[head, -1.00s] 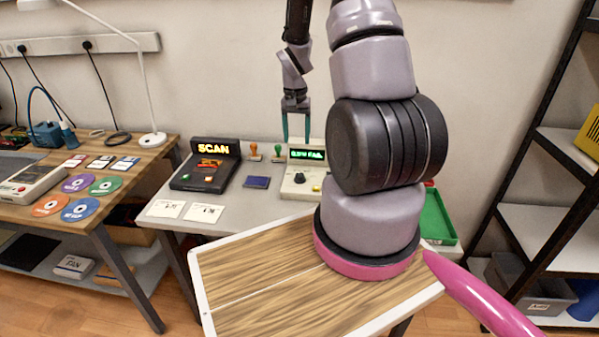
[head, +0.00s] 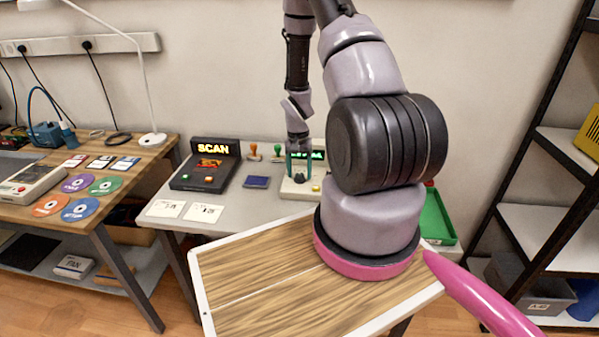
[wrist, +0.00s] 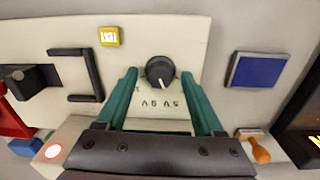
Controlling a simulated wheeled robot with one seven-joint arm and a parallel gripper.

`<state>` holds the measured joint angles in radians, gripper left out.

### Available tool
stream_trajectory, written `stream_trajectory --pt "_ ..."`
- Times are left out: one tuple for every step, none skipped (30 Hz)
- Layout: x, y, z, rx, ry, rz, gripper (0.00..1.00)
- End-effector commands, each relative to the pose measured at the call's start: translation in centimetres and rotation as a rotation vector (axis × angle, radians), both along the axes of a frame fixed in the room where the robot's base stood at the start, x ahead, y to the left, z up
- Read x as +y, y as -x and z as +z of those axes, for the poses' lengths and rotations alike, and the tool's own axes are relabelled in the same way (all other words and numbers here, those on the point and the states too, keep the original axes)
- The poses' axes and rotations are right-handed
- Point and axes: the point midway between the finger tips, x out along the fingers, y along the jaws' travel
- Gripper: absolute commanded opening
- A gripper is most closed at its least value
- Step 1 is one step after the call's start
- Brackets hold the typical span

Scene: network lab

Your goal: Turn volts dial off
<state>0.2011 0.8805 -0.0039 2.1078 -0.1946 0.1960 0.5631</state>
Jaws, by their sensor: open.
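The black round dial (wrist: 160,72) with a white pointer mark sits on a cream panel (wrist: 215,50). Its pointer slants down and slightly right in the wrist view. In the head view the cream device (head: 290,192) stands on the grey table, partly hidden by my arm. My gripper (wrist: 161,85) is open, its two green fingers on either side of the dial, with gaps visible. In the head view my gripper (head: 301,178) is down over the device's front. Finger contact cannot be told.
A yellow button (wrist: 109,36) and a black handle-like bracket (wrist: 80,75) are on the same panel. A dark-blue pad (head: 257,182) and a black SCAN device (head: 205,172) stand to the left. A green tray (head: 437,218) lies right.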

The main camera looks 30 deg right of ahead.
Motion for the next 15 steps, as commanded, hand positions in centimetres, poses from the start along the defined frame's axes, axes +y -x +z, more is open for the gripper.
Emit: stream_trajectory --pt "0.0 -0.01 -0.1 0.0 0.0 0.0 0.69" --pt "-0.01 -0.02 -0.11 -0.001 0.001 0.0 0.69" --pt "-0.01 -0.02 -0.12 -0.001 0.001 0.0 0.69" --pt "-0.01 -0.02 -0.11 -0.001 0.001 0.0 0.69" --pt "-0.01 -0.02 -0.1 -0.001 0.001 0.0 0.69" --pt "-0.01 -0.02 -0.09 -0.001 0.001 0.0 0.69" --pt "-0.01 -0.02 -0.09 -0.001 0.001 0.0 0.69" --pt "-0.01 -0.01 -0.09 -0.001 0.001 0.0 0.65" --pt "-0.01 -0.01 -0.08 -0.001 0.001 0.0 0.5" --pt "-0.01 -0.01 -0.08 -0.001 0.001 0.0 0.39" --pt "-0.01 -0.01 -0.08 -0.001 0.001 0.0 0.27" --pt "-0.01 -0.01 -0.08 -0.001 0.001 0.0 0.12" --pt "-0.01 -0.01 -0.08 -0.001 0.001 0.0 0.0" --pt "-0.01 -0.01 -0.07 -0.001 0.001 0.0 0.0" --pt "-0.01 -0.01 -0.07 -0.001 0.001 0.0 0.0"
